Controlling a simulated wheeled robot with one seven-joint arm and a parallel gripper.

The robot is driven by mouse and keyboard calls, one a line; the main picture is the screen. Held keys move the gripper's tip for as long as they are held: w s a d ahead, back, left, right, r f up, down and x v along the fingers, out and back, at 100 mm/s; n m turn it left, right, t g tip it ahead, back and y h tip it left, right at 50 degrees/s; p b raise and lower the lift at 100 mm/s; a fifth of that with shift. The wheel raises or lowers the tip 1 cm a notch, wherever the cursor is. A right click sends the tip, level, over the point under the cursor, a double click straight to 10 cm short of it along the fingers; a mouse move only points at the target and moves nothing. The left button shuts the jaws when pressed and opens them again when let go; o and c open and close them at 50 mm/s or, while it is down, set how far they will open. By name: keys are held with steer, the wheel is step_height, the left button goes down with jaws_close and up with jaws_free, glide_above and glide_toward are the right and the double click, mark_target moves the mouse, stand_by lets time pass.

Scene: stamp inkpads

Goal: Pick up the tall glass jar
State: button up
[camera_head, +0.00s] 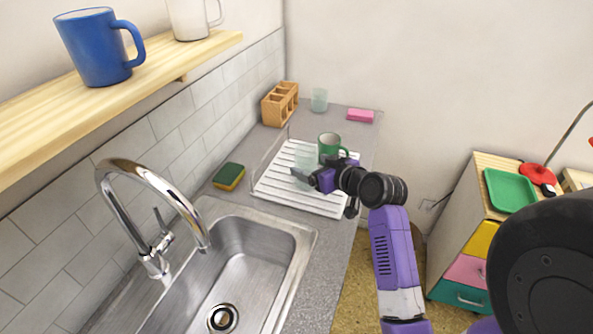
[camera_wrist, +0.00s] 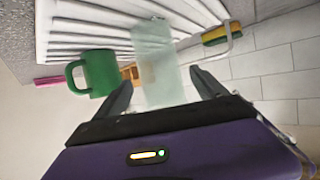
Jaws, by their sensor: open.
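The tall glass jar (camera_head: 305,157) is pale, see-through and greenish, and stands on the white drying rack (camera_head: 275,190). In the wrist view the jar (camera_wrist: 153,60) appears between my two open fingers. My gripper (camera_head: 305,178) is open beside the jar in the head view and partly covers its lower part. In the wrist view my gripper (camera_wrist: 162,80) has one finger on each side of the jar, with gaps visible. I cannot tell whether either finger touches it.
A green mug (camera_head: 329,147) stands close to the jar; in the wrist view the mug (camera_wrist: 99,72) is just left of my left finger. A sponge (camera_head: 229,176), wooden holder (camera_head: 280,104), another glass (camera_head: 319,99) and pink block (camera_head: 360,116) are around the rack. The sink (camera_head: 250,250) is in front.

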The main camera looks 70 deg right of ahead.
steer(key=p+x, duration=0.1)
steer(key=x, duration=0.5)
steer(key=shift+w+f, duration=0.15)
steer(key=shift+f, duration=0.1)
steer(key=c, duration=1.6)
jaws_close()
steer(key=shift+r, duration=0.1)
steer(key=shift+r, duration=0.1)
